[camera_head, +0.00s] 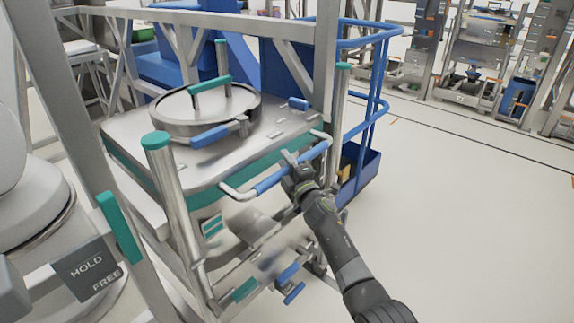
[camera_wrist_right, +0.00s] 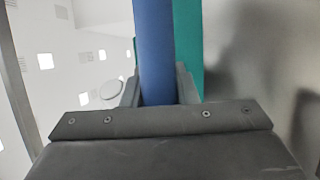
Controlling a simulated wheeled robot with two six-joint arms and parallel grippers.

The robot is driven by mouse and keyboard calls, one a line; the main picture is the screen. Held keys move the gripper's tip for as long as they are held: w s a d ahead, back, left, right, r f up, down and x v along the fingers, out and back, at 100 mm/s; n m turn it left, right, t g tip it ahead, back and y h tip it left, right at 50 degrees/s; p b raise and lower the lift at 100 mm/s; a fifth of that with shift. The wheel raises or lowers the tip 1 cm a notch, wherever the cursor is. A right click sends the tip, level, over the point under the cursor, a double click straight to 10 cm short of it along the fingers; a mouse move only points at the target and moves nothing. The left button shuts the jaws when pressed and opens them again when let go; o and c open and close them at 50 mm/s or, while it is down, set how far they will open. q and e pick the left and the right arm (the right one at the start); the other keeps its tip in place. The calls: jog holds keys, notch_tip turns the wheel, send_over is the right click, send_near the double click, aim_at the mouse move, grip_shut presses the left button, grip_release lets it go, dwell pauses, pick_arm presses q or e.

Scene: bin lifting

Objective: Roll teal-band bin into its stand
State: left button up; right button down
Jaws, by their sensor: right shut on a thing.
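The teal-band bin (camera_head: 135,135) is a steel box with a round lid and a teal stripe below its top. It is upright, among steel posts with teal caps (camera_head: 180,205) that look like part of its stand; whether it is fully seated I cannot tell. A push handle with a blue grip (camera_head: 268,182) sticks out from its front side. My right gripper (camera_head: 290,165) is shut on this blue grip, near its middle. In the right wrist view the blue grip (camera_wrist_right: 155,50) runs between the fingers, with the teal band (camera_wrist_right: 188,40) behind it. My left gripper is not in view.
A HOLD/FREE plate (camera_head: 87,268) with a teal lever (camera_head: 120,226) is at lower left. Blue pedals (camera_head: 288,280) sit low at the front. A blue railing (camera_head: 378,80) stands behind at right. The floor (camera_head: 470,220) on the right is clear.

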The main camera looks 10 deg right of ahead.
jog(key=shift+s+d+f, duration=0.15)
jog(key=shift+s+f, duration=0.05)
jog(key=shift+f, duration=0.45)
jog(key=c, duration=1.1)
grip_release()
jog(key=shift+r, duration=0.15)
jog(key=shift+c, duration=0.2)
jog(key=shift+r, duration=0.1)
jog(key=shift+s+d+r, duration=0.1)
jog(key=shift+s, duration=0.05)
jog(key=shift+s+d+p, duration=0.1)
jog(key=shift+s+p, duration=0.2)
jog(key=shift+p, duration=0.2)
jog(key=p+v, duration=0.5)
jog(key=v, duration=1.1)
jog(key=shift+s, duration=0.25)
